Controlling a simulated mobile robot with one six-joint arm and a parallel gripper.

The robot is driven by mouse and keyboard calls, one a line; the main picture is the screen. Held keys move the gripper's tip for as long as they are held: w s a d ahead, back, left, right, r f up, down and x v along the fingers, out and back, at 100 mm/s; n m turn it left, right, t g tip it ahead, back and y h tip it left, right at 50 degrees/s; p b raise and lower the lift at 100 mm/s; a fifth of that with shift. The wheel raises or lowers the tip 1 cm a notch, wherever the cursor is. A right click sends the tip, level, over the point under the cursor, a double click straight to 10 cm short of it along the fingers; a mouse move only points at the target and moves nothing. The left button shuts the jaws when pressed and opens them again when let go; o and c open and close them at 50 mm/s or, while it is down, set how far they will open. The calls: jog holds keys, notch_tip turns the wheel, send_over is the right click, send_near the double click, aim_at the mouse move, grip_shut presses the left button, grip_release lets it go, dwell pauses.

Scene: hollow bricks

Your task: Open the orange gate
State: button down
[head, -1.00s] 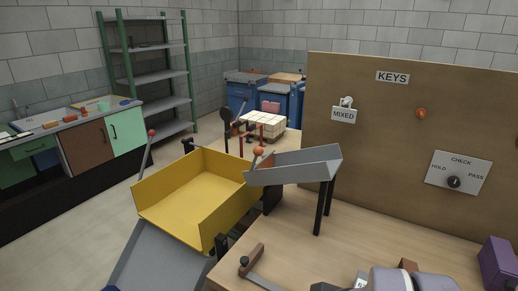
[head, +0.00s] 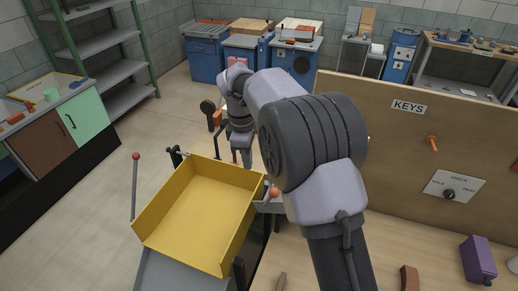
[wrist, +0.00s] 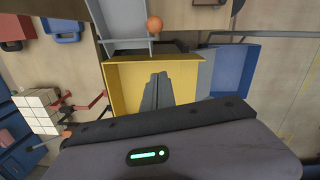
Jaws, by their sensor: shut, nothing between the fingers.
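An orange ball knob (head: 273,192) stands at the yellow tray's right edge, by the grey chute (head: 268,207); I take it for the gate's handle. The gate panel itself cannot be made out. The wrist view shows the knob (wrist: 155,24) beside the grey chute (wrist: 122,18). The yellow tray (head: 200,205) is empty and tilted, and it also shows in the wrist view (wrist: 122,75). My gripper (wrist: 158,78) is shut and empty, its fingers seen against the tray, apart from the knob. In the head view my arm hides much of the chute.
A board marked KEYS (head: 408,107) stands at the right, with an orange peg and a dial plate (head: 455,187). A lever with a red ball (head: 136,156) stands left of the tray. The wrist view shows white bricks (wrist: 38,110) at left.

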jog(key=s+d+f+b, duration=0.1)
jog(key=d+f, duration=0.4)
jog(key=f, duration=0.5)
jog(key=shift+s+b, duration=0.15)
jog(key=shift+b, duration=0.15)
